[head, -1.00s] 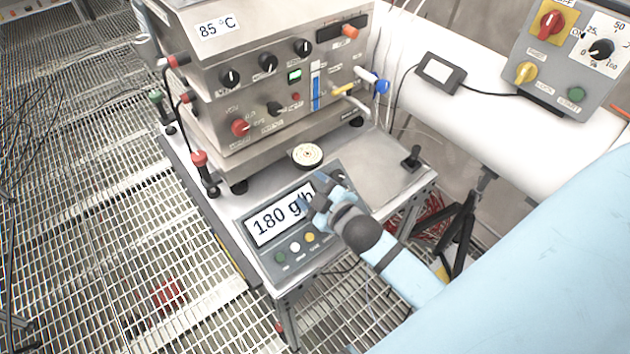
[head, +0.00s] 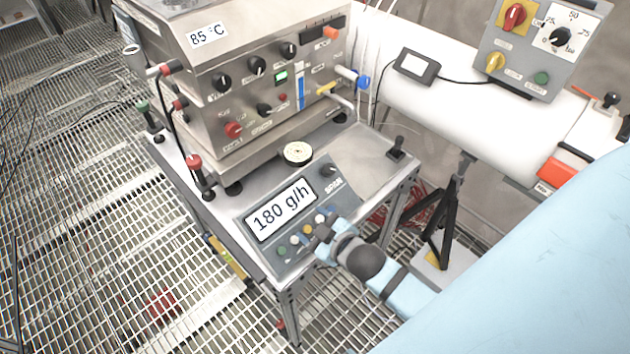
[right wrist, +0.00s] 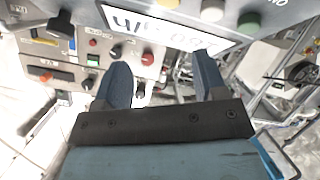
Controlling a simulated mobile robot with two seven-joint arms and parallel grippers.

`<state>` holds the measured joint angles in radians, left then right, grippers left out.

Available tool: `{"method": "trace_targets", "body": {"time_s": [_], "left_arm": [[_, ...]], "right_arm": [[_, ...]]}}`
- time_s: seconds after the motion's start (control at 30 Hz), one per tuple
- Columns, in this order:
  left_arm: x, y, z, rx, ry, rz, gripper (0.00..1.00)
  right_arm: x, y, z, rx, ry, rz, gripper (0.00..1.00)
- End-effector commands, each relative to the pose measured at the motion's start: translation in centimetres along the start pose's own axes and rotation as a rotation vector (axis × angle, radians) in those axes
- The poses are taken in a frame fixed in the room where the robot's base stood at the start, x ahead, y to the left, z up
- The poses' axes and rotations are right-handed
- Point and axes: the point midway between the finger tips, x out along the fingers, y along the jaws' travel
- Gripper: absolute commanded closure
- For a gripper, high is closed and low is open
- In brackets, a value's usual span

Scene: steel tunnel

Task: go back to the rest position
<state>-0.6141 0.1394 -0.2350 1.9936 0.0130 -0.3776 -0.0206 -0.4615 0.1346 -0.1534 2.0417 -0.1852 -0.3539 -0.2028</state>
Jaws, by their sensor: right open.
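My right gripper (head: 318,236) is in front of the lower edge of the display panel in the head view, near its row of small buttons. In the right wrist view its two dark fingers (right wrist: 160,85) are apart with nothing between them. The panel (head: 283,208) shows "180 g/h" and has a black knob (head: 328,170) at its upper right. Part of this display also shows upside down in the right wrist view (right wrist: 175,22). I cannot tell whether the fingers touch the panel. My left gripper is not in view.
A steel machine (head: 240,85) marked 85 °C stands on the small table (head: 375,165), with a round dial (head: 297,153) before it. A white pipe (head: 460,120) and a grey control box (head: 545,45) are beyond. Grating floor (head: 100,230) lies left.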

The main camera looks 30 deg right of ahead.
Motion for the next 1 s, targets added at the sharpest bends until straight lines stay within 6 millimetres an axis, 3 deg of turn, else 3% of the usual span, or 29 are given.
{"method": "trace_targets", "body": {"time_s": [0.23,0.5,0.6,1.0], "left_arm": [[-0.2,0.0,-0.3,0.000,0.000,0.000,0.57],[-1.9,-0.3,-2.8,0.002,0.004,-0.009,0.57],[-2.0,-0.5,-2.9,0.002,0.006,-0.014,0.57],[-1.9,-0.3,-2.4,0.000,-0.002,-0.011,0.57]], "right_arm": [[-0.4,-0.4,0.2,0.019,-0.010,-0.013,0.35],[-6.1,-7.3,3.7,0.333,-0.165,-0.177,0.35],[-7.0,-8.5,4.4,0.388,-0.193,-0.199,0.35],[-7.0,-8.7,4.5,0.393,-0.195,-0.201,0.35]]}}
